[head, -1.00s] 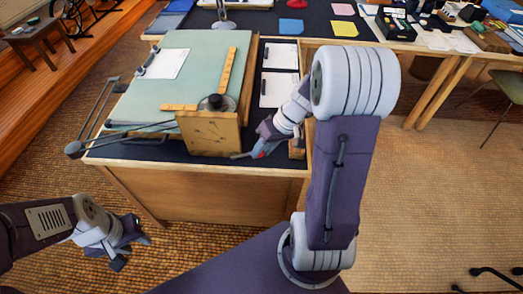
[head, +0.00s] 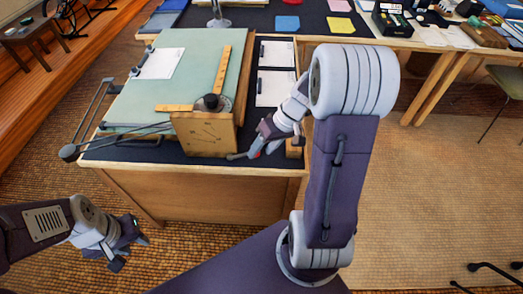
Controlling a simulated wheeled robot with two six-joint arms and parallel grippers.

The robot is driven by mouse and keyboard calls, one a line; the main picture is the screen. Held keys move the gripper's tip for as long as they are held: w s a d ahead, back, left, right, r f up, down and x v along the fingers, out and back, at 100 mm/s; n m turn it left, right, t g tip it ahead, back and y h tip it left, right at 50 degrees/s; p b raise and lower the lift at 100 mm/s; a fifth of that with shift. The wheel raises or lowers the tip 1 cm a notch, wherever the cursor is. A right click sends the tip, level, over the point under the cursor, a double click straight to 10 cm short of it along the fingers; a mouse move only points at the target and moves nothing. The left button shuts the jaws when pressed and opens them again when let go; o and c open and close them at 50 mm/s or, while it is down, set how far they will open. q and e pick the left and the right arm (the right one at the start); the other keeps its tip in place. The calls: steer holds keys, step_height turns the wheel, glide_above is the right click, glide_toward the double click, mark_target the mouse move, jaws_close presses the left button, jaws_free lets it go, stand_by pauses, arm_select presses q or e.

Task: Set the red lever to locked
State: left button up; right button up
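A small patch of red, likely the red lever (head: 255,155), shows at the fingers of my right gripper (head: 250,152), low over the dark top of the drafting desk, near its front edge. The gripper and wrist cover most of the lever, so its setting and any markings are hidden. I cannot tell whether the fingers close on it. A wooden box with a dark round knob on top (head: 205,134) stands just left of this gripper. My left gripper (head: 131,252) is open and empty, low in front of the desk's left side, away from everything.
A tilted green drafting board (head: 190,75) with wooden rulers fills the desk's left and middle. A small wooden block (head: 295,148) sits right of my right gripper. White sheets (head: 275,88) lie behind it. The floor at right is mostly clear.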

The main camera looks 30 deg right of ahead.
steer(key=p+v, duration=0.1)
steer(key=v, duration=0.7)
steer(key=shift+p, duration=0.4)
